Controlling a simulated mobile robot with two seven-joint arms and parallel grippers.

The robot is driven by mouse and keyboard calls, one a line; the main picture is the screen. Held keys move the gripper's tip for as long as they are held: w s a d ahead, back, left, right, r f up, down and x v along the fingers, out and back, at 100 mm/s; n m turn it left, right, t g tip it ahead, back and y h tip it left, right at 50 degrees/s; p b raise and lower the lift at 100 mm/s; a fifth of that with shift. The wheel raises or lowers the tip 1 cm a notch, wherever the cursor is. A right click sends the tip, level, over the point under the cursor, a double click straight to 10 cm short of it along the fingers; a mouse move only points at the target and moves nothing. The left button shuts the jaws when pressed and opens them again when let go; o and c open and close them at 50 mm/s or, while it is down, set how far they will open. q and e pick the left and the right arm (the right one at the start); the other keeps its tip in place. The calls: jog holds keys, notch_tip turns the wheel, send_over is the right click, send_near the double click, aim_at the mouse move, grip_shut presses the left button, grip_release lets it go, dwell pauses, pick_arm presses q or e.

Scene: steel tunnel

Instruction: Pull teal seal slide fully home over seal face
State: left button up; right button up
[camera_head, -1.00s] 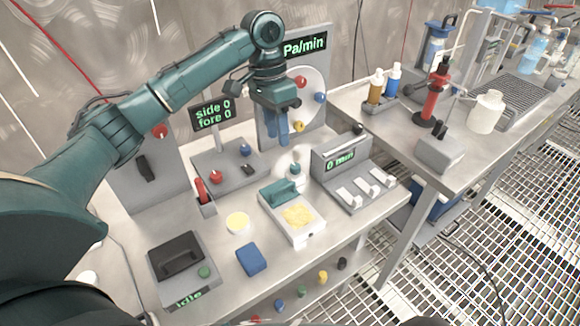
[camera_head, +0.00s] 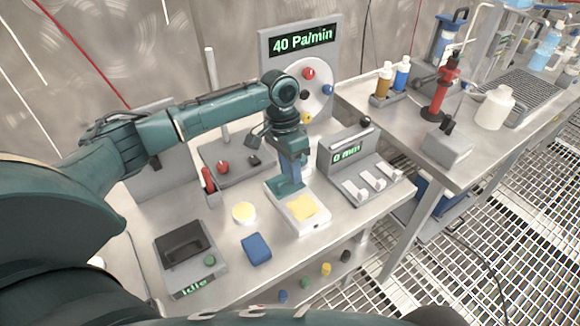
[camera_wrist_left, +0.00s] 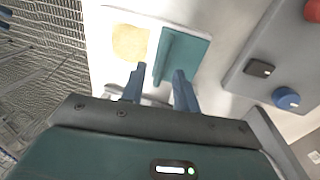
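The teal seal slide (camera_head: 275,187) sits on the rear part of a white block (camera_head: 313,225), partly hidden by my gripper. The yellow seal face (camera_head: 303,207) is uncovered in front of it. In the left wrist view, the teal slide (camera_wrist_left: 190,55) has a raised rib and lies right of the yellow face (camera_wrist_left: 130,42). My left gripper (camera_head: 291,186) points down over the slide. In the left wrist view its blue fingers (camera_wrist_left: 159,72) are apart, with the rib's near end between them in the picture; I cannot tell whether they touch it. My right gripper is not in view.
A gauge panel (camera_head: 300,45) reading "40 Pa/min" stands behind. A grey box with white levers (camera_head: 350,165) is close on the right.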

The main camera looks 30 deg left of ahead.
pick_arm(q)
grip_shut()
dwell(0.3)
dwell(0.4)
